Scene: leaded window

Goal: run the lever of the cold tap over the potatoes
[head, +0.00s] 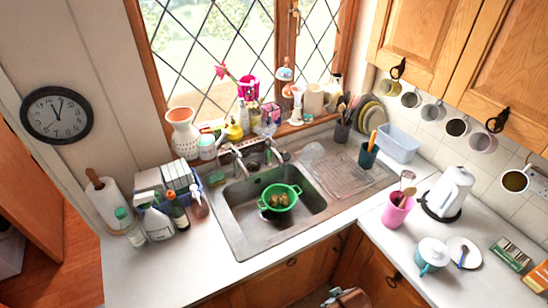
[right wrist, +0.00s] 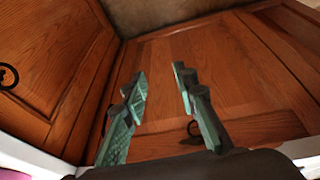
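The potatoes (head: 279,201) sit in a green colander (head: 293,188) in the left part of the metal sink (head: 238,226). Two taps stand at the sink's back edge under the window, a left one (head: 238,160) and a right one (head: 279,155). They are small here, and I cannot tell which is cold or how the levers stand; no water shows. My right gripper (right wrist: 160,80) is open and empty in the right wrist view, in front of wooden cupboard doors (right wrist: 225,70), away from the taps. My left gripper is not in view.
Bottles (head: 178,211) and boxes crowd the counter left of the sink. A vase (head: 183,133) and many small items line the sill behind the taps. The draining board (head: 335,172), a teal cup (head: 367,156), a pink pot (head: 396,212) and a kettle (head: 447,192) are to the right.

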